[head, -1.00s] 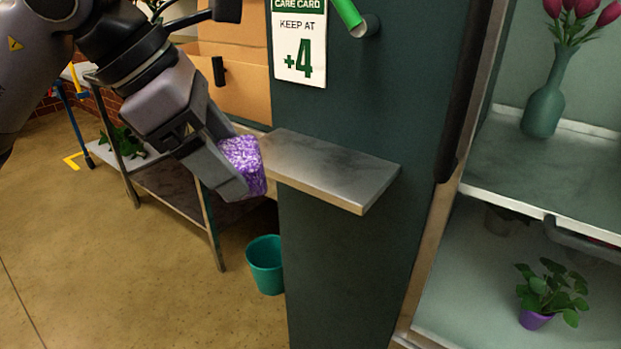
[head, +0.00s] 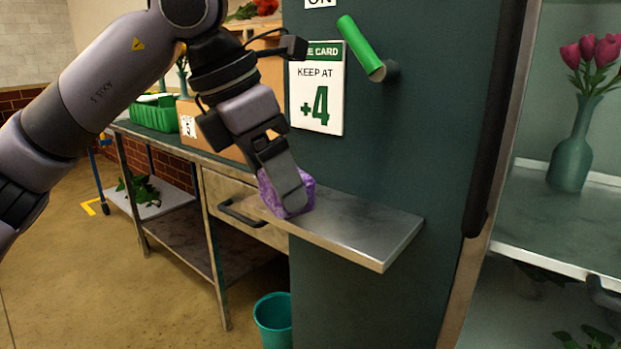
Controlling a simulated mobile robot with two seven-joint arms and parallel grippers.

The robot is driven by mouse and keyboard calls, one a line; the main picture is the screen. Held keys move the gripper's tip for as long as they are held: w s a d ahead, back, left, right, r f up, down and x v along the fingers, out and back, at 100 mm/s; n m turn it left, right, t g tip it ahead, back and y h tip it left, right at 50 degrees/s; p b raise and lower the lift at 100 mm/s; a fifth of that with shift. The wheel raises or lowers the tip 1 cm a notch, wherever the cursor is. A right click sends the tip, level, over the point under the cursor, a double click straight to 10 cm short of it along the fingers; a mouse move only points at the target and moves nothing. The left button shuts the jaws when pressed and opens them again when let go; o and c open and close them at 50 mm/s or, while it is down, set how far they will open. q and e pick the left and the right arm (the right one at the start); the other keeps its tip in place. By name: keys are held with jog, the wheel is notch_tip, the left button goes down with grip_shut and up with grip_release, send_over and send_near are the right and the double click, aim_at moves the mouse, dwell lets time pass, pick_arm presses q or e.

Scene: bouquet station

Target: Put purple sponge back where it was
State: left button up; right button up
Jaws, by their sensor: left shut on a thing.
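The purple sponge (head: 307,190) is a speckled block in the head view. My left gripper (head: 284,196) is shut on it, with one finger across its near face. The sponge is at the left end of a metal shelf (head: 372,236) fixed to a dark green cabinet wall. It is low over the shelf top; I cannot tell whether it touches. My finger hides part of the sponge. My right gripper is not in view.
A care card (head: 318,88) and a green tube (head: 361,48) are on the wall above the shelf. A workbench with a drawer (head: 240,205) stands at left, a teal bucket (head: 273,322) below. The shelf's right part is clear. A vase (head: 572,145) stands at right.

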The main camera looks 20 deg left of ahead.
pick_arm(q)
jog(key=shift+w+d, duration=0.65)
jog(key=shift+w, duration=0.05)
jog(key=shift+w+d+f, duration=0.1)
jog(key=shift+w+d, duration=1)
jog(key=shift+w, duration=0.1)
jog(key=shift+s+a+f+b, duration=0.1)
jog(key=shift+f+b, duration=0.35)
jog(key=shift+f, duration=0.35)
jog(key=o, duration=1)
